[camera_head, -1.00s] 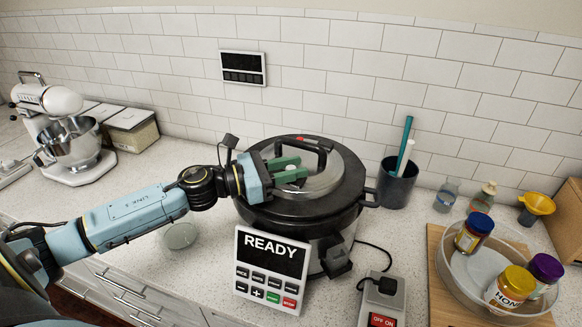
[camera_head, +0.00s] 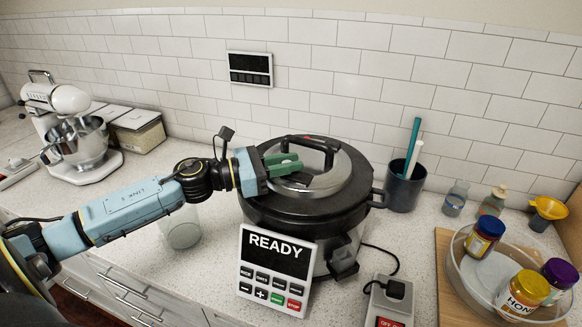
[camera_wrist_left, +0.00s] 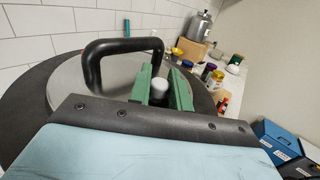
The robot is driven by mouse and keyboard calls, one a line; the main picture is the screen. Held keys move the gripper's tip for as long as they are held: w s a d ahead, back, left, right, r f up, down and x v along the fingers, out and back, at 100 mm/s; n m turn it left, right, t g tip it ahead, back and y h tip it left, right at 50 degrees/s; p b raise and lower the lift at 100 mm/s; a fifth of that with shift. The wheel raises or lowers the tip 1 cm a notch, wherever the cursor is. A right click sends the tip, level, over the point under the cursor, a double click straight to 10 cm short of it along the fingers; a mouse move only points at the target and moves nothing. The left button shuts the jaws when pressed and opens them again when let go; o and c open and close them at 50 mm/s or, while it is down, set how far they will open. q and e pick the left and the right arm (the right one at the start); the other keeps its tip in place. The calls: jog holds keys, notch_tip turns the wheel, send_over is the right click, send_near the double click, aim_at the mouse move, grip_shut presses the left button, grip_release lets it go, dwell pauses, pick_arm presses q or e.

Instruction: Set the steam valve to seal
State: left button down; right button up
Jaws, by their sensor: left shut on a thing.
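The pressure cooker (camera_head: 300,215) stands on the counter with its lid on. Its front panel (camera_head: 275,270) reads READY. The steam valve is a small pale round-topped knob (camera_wrist_left: 159,88) on the lid beside the black lid handle (camera_wrist_left: 95,62). My left gripper (camera_head: 285,165) reaches over the lid from the left. Its green fingers are shut on the valve, one finger on each side in the left wrist view (camera_wrist_left: 161,92). In the head view the fingers hide the valve. Which setting the valve points to cannot be told. My right gripper is not in view.
The black lid handle (camera_head: 312,143) rises close to my fingers. A dark cup (camera_head: 404,185) with utensils stands right of the cooker. A power strip (camera_head: 388,300) lies in front. A clear tray (camera_head: 455,265) with jars is at the right, a stand mixer (camera_head: 75,130) at the left.

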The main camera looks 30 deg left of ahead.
pick_arm(q)
jog(key=c, duration=1.3)
grip_release()
jog(key=shift+a, duration=0.25)
jog(key=shift+d, duration=0.1)
jog(key=shift+s+a+f, duration=0.1)
jog(key=shift+s+a, duration=0.1)
jog(key=shift+s, duration=0.05)
jog(key=shift+b+v, duration=1.2)
jog(key=shift+v, duration=5.2)
